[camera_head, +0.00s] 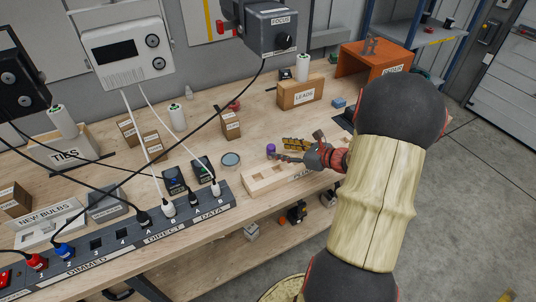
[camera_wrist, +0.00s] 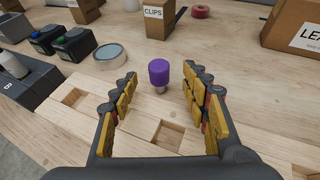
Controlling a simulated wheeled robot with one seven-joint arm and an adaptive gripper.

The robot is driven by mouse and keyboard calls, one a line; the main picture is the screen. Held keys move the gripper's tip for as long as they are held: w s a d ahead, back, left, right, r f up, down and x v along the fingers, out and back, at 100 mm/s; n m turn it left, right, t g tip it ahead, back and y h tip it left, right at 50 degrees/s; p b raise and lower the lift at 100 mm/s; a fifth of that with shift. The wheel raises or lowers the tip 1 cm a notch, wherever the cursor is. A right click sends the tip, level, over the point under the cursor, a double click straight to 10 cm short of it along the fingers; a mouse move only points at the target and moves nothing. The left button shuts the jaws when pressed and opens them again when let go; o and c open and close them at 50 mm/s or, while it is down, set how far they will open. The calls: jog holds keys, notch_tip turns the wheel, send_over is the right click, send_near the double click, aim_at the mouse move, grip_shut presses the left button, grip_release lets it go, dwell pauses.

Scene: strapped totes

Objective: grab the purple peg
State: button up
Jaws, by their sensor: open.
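The purple peg (camera_wrist: 159,73) stands upright at the far edge of a light wooden block with square holes (camera_wrist: 75,98). In the head view the purple peg (camera_head: 270,149) shows small, just left of my gripper (camera_head: 294,150). In the wrist view my gripper (camera_wrist: 158,85) is open, with its yellow-padded fingers on either side of the peg's line. The peg appears between or just beyond the fingertips, and neither finger visibly touches it. The exact depth is hard to tell.
A round grey-rimmed dish (camera_wrist: 110,53) lies left of the peg. A CLIPS box (camera_wrist: 160,18) stands behind it. A socket strip (camera_head: 150,235) with plugs and hanging cables runs along the bench's front left. A LEADS box (camera_head: 300,92) and an orange stand (camera_head: 375,60) are farther back.

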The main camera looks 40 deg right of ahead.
aim_at(273, 147)
jog(key=b+x, duration=0.2)
jog(key=x, duration=0.4)
jog(key=shift+r, duration=0.15)
jog(key=shift+c, duration=1.2)
grip_shut()
